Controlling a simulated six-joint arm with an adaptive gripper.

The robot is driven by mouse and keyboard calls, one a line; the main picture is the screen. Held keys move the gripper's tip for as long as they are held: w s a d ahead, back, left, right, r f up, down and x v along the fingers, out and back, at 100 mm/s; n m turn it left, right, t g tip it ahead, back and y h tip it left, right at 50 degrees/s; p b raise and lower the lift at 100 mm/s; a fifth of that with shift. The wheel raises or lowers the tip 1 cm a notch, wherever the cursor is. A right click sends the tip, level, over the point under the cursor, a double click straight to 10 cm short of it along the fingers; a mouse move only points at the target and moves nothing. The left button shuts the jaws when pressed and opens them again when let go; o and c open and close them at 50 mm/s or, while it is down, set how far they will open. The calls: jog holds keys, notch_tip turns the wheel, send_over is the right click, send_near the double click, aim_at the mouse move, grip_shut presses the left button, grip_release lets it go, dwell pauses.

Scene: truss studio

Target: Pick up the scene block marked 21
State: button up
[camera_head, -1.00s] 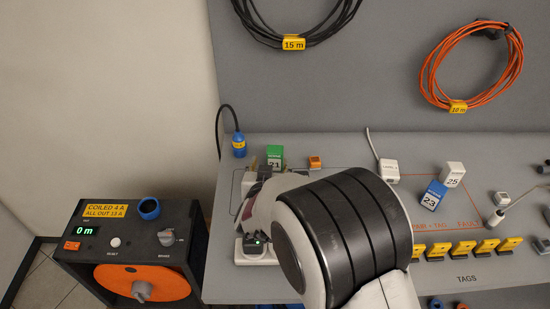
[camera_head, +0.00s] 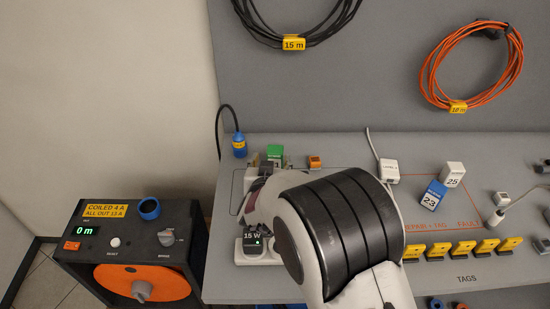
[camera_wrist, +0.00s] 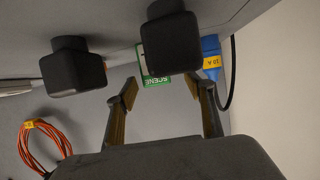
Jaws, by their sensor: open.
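The scene block marked 21 is green and white. In the camera_head view its green top (camera_head: 275,152) shows at the back left of the bench, with its number mostly hidden behind my arm. In the camera_wrist view its green edge with the word SCENE (camera_wrist: 157,81) shows, partly covered by a black block-shaped thing (camera_wrist: 171,44). My gripper (camera_wrist: 161,82) is open, with one finger to each side of the green edge in that picture. I cannot tell whether the block is between the fingers or beyond them. My arm hides most of the gripper in the camera_head view.
A black adapter marked 15 W (camera_head: 253,242) stands in front of my gripper. A blue connector (camera_head: 239,146) is left of the block, and a small orange piece (camera_head: 315,161) is right.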

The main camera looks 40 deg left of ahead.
aim_at(275, 157)
jog(key=shift+w+a+f, duration=0.15)
jog(key=shift+w+a, duration=0.05)
jog(key=shift+w, duration=0.3)
jog(key=shift+w+a+f, duration=0.2)
jog(key=shift+w, duration=0.3)
jog(key=shift+w+a+f, duration=0.15)
jog(key=shift+w+a, duration=0.05)
jog(key=shift+w, duration=0.3)
jog(key=shift+x, duration=1)
jog(key=c, duration=1.3)
